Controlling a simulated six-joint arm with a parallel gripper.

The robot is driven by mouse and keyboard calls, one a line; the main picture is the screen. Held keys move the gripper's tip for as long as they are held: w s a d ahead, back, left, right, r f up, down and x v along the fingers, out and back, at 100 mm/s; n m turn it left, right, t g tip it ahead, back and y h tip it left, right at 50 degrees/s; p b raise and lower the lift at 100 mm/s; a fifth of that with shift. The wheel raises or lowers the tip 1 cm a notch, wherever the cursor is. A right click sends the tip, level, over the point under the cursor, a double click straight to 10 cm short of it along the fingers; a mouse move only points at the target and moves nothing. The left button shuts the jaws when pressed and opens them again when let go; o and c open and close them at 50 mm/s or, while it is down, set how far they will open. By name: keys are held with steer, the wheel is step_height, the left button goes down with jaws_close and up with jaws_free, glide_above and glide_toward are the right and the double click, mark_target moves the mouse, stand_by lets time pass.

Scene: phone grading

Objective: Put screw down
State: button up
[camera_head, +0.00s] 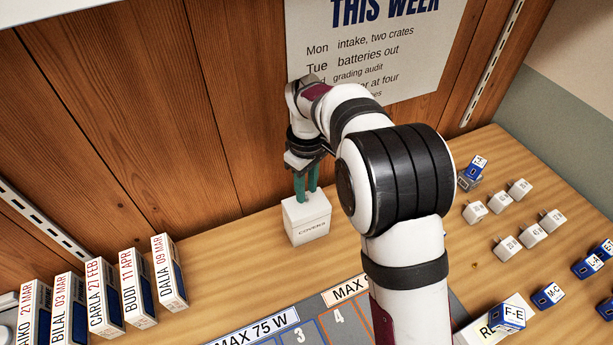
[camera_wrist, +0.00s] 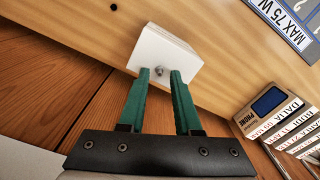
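My gripper (camera_head: 306,192) has green fingers pointing down at the top of a small white box marked COVERS (camera_head: 308,219). In the wrist view my gripper (camera_wrist: 160,73) shows a clear gap between its fingertips, so it is open. A small grey metallic piece that looks like the screw (camera_wrist: 159,71) shows in that gap, against the white box (camera_wrist: 168,46). The fingers do not appear to press on it. I cannot tell whether it lies on the box top or in an opening. The head view does not show it.
Several labelled phone boxes (camera_head: 107,300) stand in a row at the left. A grey mat (camera_head: 300,334) with numbered slots lies in front. White chargers (camera_head: 507,245) and blue blocks (camera_head: 547,295) are on the right. A wooden wall with a poster (camera_head: 375,45) rises close behind.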

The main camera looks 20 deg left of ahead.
mark_target(307, 196)
step_height(307, 196, up, 11)
steer(key=s+d+r+m, duration=0.2)
steer(key=s+d+m, duration=0.1)
steer(key=d, duration=0.3)
steer(key=s+d+r+m, duration=0.2)
steer(key=s+d+m, duration=0.1)
steer(key=d, duration=0.3)
steer(key=s+d+f+m, duration=0.2)
steer(key=s+d+m, duration=0.1)
steer(key=s, duration=0.3)
steer(key=s+d+f+m+y, duration=0.1)
steer(key=s+d+f+m, duration=0.1)
steer(key=s+d+m, duration=0.2)
steer(key=s+d+f+m, duration=0.2)
steer(key=s+m, duration=0.4)
steer(key=s, duration=0.4)
steer(key=shift+s+d+f+y, duration=0.2)
steer(key=shift+d+f+y, duration=0.2)
steer(key=shift+d, duration=0.35)
steer(key=shift+o, duration=1.3)
